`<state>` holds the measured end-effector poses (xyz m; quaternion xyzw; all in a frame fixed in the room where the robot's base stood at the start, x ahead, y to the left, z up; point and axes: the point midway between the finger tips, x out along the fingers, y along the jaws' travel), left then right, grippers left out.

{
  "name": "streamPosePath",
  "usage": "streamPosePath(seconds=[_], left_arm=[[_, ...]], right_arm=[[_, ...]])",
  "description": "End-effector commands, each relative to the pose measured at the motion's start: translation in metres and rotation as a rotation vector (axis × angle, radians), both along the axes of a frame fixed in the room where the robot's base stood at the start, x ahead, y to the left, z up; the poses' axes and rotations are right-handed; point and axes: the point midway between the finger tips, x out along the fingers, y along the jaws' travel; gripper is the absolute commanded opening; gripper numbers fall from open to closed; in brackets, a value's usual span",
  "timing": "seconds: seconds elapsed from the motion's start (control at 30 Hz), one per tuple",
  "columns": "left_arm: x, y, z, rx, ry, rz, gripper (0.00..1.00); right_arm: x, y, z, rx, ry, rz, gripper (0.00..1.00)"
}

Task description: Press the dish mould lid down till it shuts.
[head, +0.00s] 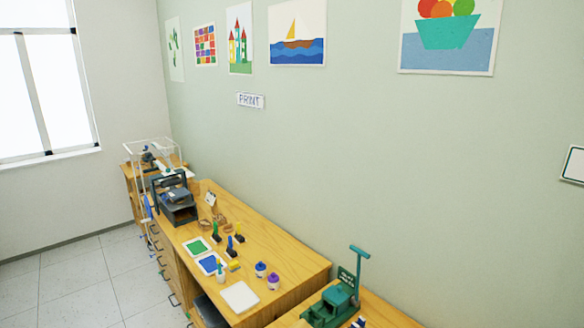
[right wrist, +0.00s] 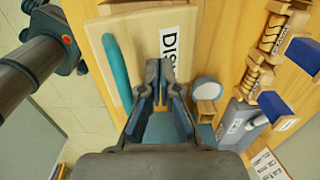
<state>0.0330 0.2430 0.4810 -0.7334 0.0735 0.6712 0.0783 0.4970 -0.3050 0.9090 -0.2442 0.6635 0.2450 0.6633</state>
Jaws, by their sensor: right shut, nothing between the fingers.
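My right gripper (right wrist: 159,68) is in the right wrist view, with its dark fingers shut and empty. Just past its fingertips is a white label (right wrist: 168,42) reading "DIS", the rest hidden by the fingers. The label is on a pale wooden board. A rounded teal bar (right wrist: 117,72) lies left of the fingers. A teal surface (right wrist: 160,128) shows between the finger bases. I cannot tell which part is the dish mould lid or how far it is open. My left gripper is in neither view.
Wooden fittings (right wrist: 272,45), blue blocks (right wrist: 275,106) and a grey labelled case (right wrist: 238,125) are right of the gripper. In the head view, a green device with a lever (head: 335,303) stands on the near table. A long table (head: 270,240) holds paint trays and pots.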

Motion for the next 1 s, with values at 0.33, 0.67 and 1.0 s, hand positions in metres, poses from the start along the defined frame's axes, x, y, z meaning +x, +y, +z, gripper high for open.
streamPosePath(seconds=[0.33,0.67,1.0], left_arm=[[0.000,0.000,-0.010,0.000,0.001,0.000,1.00],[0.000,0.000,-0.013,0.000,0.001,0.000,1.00],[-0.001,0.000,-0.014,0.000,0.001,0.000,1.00]], right_arm=[[0.000,0.000,-0.012,-0.001,0.001,0.000,0.00],[0.000,0.000,-0.015,-0.001,0.001,0.000,0.00],[0.000,0.000,-0.016,-0.001,0.002,0.000,0.00]])
